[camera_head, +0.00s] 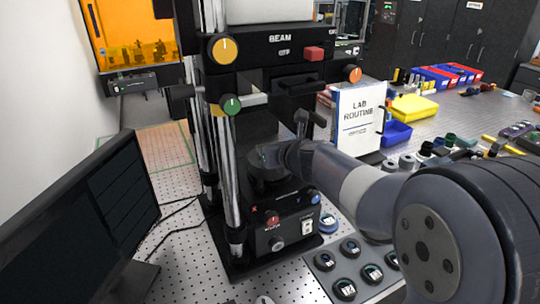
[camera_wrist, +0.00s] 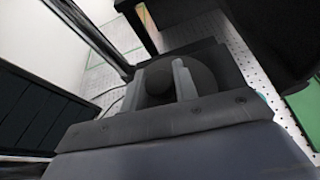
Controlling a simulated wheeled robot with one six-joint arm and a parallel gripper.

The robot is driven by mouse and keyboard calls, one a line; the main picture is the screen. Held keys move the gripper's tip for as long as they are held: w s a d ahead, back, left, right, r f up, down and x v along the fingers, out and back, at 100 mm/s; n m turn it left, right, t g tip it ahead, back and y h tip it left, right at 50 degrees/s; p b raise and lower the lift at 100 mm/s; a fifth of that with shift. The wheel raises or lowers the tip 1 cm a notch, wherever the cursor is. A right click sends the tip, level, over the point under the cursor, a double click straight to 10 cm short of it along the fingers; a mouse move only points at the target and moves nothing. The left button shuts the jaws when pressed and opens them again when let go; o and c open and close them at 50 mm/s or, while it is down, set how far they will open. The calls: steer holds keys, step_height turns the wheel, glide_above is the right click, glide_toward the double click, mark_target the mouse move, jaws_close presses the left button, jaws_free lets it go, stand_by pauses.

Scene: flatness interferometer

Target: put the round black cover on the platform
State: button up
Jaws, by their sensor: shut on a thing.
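The round black cover (camera_wrist: 160,78) shows between the two fingers of my gripper (camera_wrist: 160,84) in the wrist view, and the gripper is shut on it. Part of its rim is hidden by the fingers. In the head view my gripper (camera_head: 266,157) reaches in between the chrome posts of the instrument. Dark round shapes at the platform (camera_head: 270,187) lie just below it. Cover and platform are both black, so I cannot tell whether they touch. A dark flat part of the instrument (camera_wrist: 222,66) spreads beyond the fingers in the wrist view.
Chrome posts (camera_head: 228,170) stand close left of my gripper, and the black beam head (camera_head: 275,50) is above. A control box with knobs (camera_head: 285,232) is below. A monitor (camera_head: 85,215) stands at left. A lab routine sign (camera_head: 357,118) and several knobs (camera_head: 350,248) are at right.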

steer(key=shift+f, duration=0.4)
steer(key=shift+f, duration=0.1)
steer(key=o, duration=1)
steer(key=shift+r, duration=0.2)
steer(key=shift+s+d+r, duration=0.15)
steer(key=shift+s+d, duration=0.05)
steer(key=shift+s, duration=0.05)
steer(key=p+v, duration=0.1)
steer(key=v, duration=1)
steer(key=shift+s+p, duration=0.2)
steer(key=shift+p, duration=0.2)
steer(key=shift+w, duration=0.1)
